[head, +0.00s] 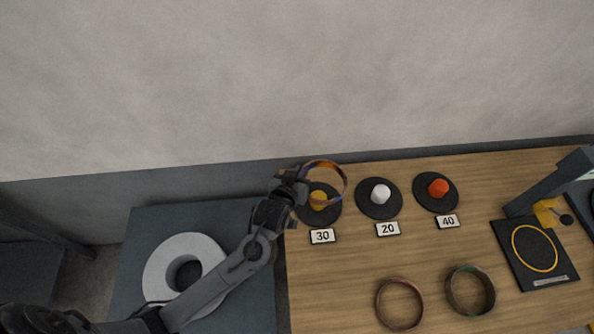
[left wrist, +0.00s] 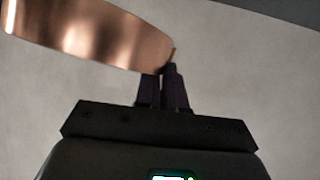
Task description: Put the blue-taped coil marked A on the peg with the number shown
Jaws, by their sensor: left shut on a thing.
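My left gripper (head: 300,176) is shut on a copper coil (head: 344,178) at the left end of the bench. The coil is held tilted in the air and overlaps the yellow peg (head: 318,199) in the head view. A bluish tint shows on it, but no letter is readable. The left wrist view shows its bare copper band (left wrist: 90,35) at the fingers (left wrist: 165,72). The yellow peg has card 30 (head: 322,236), the white peg (head: 380,194) card 20 (head: 388,229), the red peg (head: 438,188) card 40 (head: 447,221).
A reddish coil (head: 400,281) and a greenish-marked coil (head: 489,290) lie at the front of the bench. A black panel (head: 513,249) with a yellow ring mark and an unreadable label lies right, beside a dark bar (head: 545,187). Bare wood lies between.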

